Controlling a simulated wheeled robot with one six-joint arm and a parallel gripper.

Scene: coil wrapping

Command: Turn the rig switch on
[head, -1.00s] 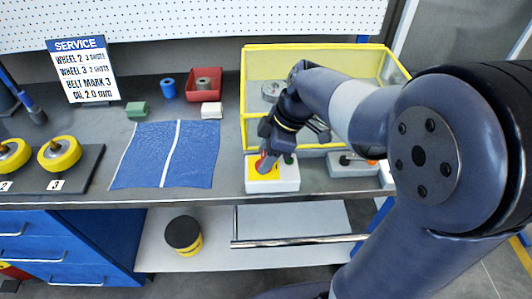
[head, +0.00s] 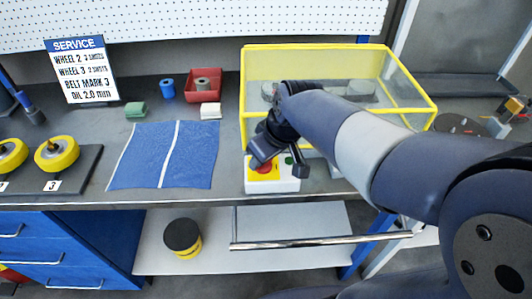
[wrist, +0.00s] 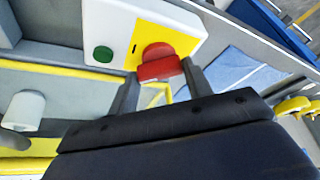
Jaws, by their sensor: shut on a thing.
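The rig switch is a white box (head: 271,186) at the front edge of the bench. Its yellow plate (wrist: 128,48) carries a red rotary knob (wrist: 159,62). A green button (wrist: 103,54) sits beside the plate. My gripper (wrist: 162,76) is at the box, with the red handle between its two fingers, and is shut on it. In the head view my gripper (head: 278,164) is turned across the box top and covers part of the plate. Which position the knob points to cannot be told.
A yellow-framed clear guard (head: 244,85) stands right behind the box. A blue cloth (head: 140,155) lies to the left, with a red bin (head: 203,93) behind it. A metal rail (head: 300,242) runs below the bench front.

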